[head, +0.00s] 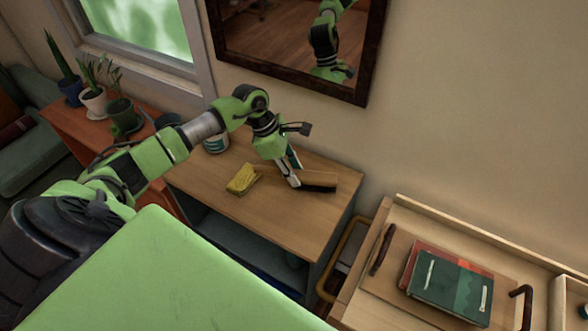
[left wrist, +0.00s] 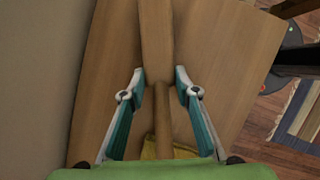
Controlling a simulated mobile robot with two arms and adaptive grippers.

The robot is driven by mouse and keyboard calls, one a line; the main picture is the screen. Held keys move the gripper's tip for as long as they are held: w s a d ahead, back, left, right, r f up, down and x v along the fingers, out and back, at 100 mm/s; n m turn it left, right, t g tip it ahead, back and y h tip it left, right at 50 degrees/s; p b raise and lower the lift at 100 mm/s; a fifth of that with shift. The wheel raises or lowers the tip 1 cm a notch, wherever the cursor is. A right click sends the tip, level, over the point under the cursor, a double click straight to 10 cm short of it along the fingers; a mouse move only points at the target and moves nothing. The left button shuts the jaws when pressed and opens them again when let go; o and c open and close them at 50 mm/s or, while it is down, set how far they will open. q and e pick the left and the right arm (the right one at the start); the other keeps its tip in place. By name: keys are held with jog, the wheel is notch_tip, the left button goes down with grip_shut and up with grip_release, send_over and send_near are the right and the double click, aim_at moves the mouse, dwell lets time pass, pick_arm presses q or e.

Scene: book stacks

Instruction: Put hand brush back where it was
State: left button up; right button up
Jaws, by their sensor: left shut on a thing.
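The hand brush (head: 319,181) is at the right part of the wooden cabinet top (head: 280,215), with a wooden back and dark bristles below. My left gripper (head: 294,180) reaches down from above and is shut on the brush at its left end. In the left wrist view the brush (left wrist: 155,45) runs up the picture, and its narrower handle (left wrist: 162,120) passes between the two fingers of my left gripper (left wrist: 161,78). I cannot tell whether the bristles touch the cabinet top. My right gripper is not in view.
A yellow sponge or cloth (head: 242,179) lies left of the brush, with a white and teal tub (head: 216,141) behind it. A framed mirror (head: 300,40) hangs above. At the right, a wooden cart (head: 362,285) carries a tray with books (head: 450,288).

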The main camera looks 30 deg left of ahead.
pick_arm(q)
jog(key=shift+f, duration=0.15)
jog(key=o, duration=1.1)
jog(key=shift+c, duration=0.2)
jog(key=shift+r, duration=0.3)
jog(key=b+v, duration=0.3)
jog(key=v, duration=0.7)
jog(key=shift+a+r, duration=0.1)
jog(key=shift+r, duration=0.15)
jog(key=shift+s+a+r, duration=0.2)
jog(key=shift+r, duration=0.4)
